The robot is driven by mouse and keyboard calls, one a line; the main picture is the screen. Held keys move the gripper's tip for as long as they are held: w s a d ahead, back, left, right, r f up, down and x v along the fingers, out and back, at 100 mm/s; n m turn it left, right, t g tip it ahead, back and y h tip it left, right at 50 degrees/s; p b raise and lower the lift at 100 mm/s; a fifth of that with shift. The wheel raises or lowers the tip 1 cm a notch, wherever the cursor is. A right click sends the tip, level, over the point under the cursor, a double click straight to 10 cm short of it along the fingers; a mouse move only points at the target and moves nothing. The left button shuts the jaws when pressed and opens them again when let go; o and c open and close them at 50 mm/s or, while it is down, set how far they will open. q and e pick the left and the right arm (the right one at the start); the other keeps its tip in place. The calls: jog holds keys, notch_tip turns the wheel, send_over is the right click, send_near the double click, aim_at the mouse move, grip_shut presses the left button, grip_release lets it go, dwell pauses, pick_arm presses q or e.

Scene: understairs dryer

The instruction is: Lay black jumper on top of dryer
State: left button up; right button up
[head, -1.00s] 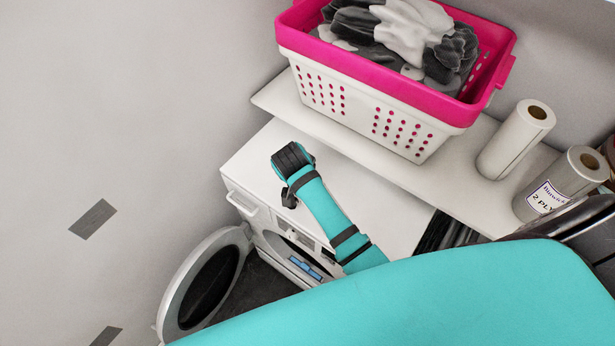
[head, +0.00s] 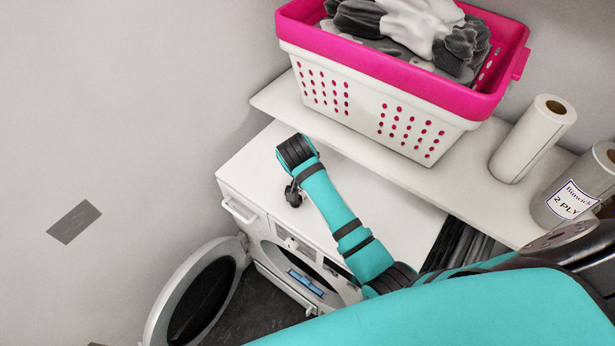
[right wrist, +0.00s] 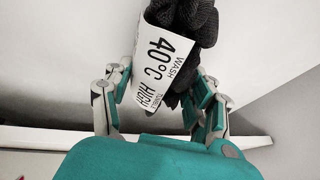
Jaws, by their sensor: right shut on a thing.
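The black jumper (right wrist: 198,25) is a dark knitted bundle with a white wash label (right wrist: 165,65) at its near end. My right gripper (right wrist: 162,85) is shut on it in the right wrist view, with teal and grey fingers on both sides. The white dryer's flat top (head: 385,205) shows in the head view, and my right arm reaches over its left part. In that view my wrist hides the fingers. A small dark shape (head: 293,195) shows below the wrist; I cannot tell whether it is jumper. My left gripper is out of view.
A shelf (head: 275,100) behind the dryer holds a pink-rimmed white basket (head: 400,125) of grey and white clothes, plus two paper rolls (head: 532,140), (head: 580,190). The dryer's round door (head: 165,310) hangs open at lower left. Dark upright items (head: 465,248) stand right of the dryer.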

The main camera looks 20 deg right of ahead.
jog(key=o, duration=1.3)
jog(key=shift+c, duration=0.2)
jog(key=b+v, duration=0.1)
jog(key=v, duration=1.1)
jog(key=shift+a, duration=0.1)
